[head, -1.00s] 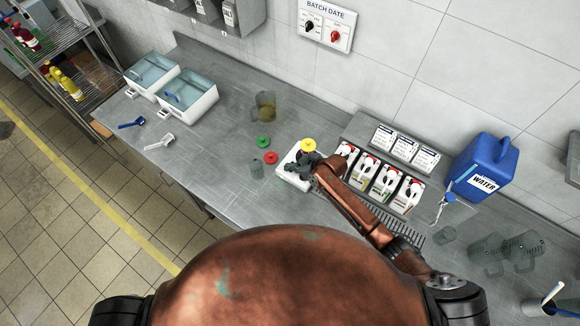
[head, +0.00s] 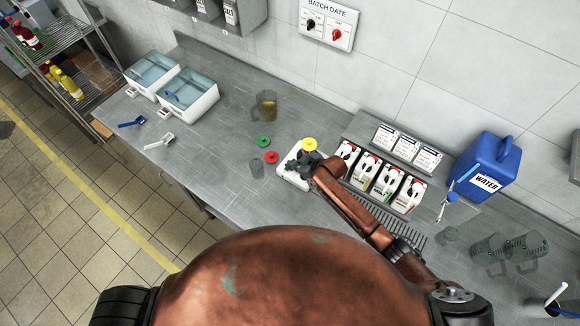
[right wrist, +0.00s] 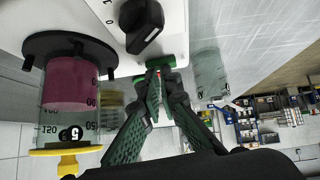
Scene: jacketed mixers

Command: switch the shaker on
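The shaker (head: 287,177) is a white box on the steel bench. A clear vessel with a yellow lid (head: 309,144) stands in its black holder. In the right wrist view, which looks upside down, the vessel (right wrist: 75,100) holds something purple. The shaker's black knob (right wrist: 145,22) sits on its white face (right wrist: 110,20) beside a "0" mark. My right gripper (right wrist: 160,76) is shut or almost so, its tips close together, apart from the knob and holding nothing I can see. In the head view my right gripper (head: 298,167) covers part of the shaker. My left gripper is out of view.
A green ring (head: 263,141), a red ring (head: 271,157) and a small clear cup (head: 257,169) lie left of the shaker. A jug (head: 265,106) stands behind them. Cartons (head: 386,180) and a blue water can (head: 484,166) stand to the right.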

